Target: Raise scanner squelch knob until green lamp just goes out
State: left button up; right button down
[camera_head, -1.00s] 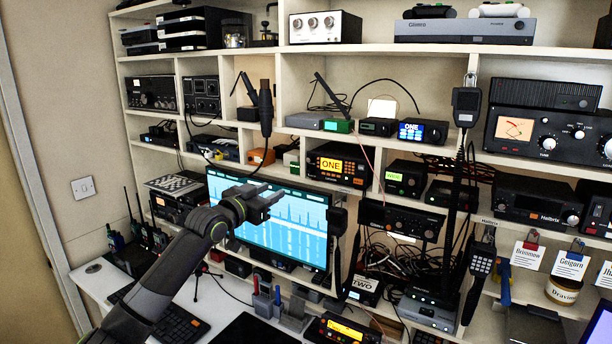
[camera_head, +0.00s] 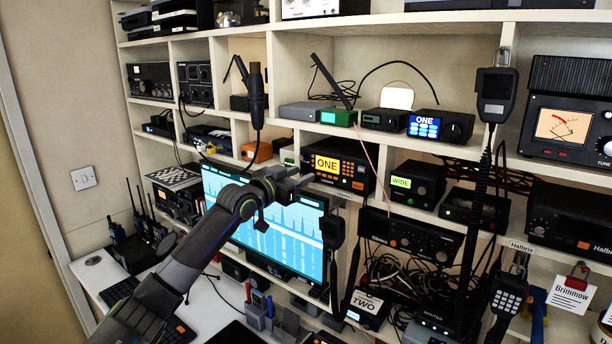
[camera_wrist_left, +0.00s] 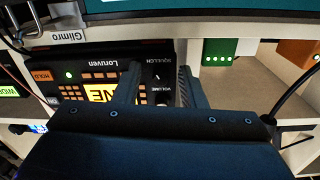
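The scanner (camera_head: 345,168) with the yellow ONE display sits in a middle shelf cubby. It also fills the left part of the left wrist view (camera_wrist_left: 97,62), upside down, with a lit green lamp (camera_wrist_left: 69,75) near its HOLD button. My left gripper (camera_head: 292,183) is at the scanner's left front corner. In the wrist view its two fingers (camera_wrist_left: 160,88) are apart, in front of the SQUELCH and VOLUME labels. The squelch knob (camera_wrist_left: 157,76) is dark and appears between the fingers; contact cannot be told. My right gripper is out of view.
The monitor (camera_head: 283,232) with a blue spectrum stands below and behind my left arm. A hanging microphone (camera_head: 257,95) is above the gripper. A WIDE radio (camera_head: 415,185) stands right of the scanner.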

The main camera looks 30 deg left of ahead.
pick_arm(q)
jog(key=shift+s+a+r, duration=0.1)
jog(key=shift+s+r, duration=0.15)
jog(key=shift+s, duration=0.35)
jog(key=shift+c, duration=2)
jog(key=shift+w, duration=0.1)
grip_shut()
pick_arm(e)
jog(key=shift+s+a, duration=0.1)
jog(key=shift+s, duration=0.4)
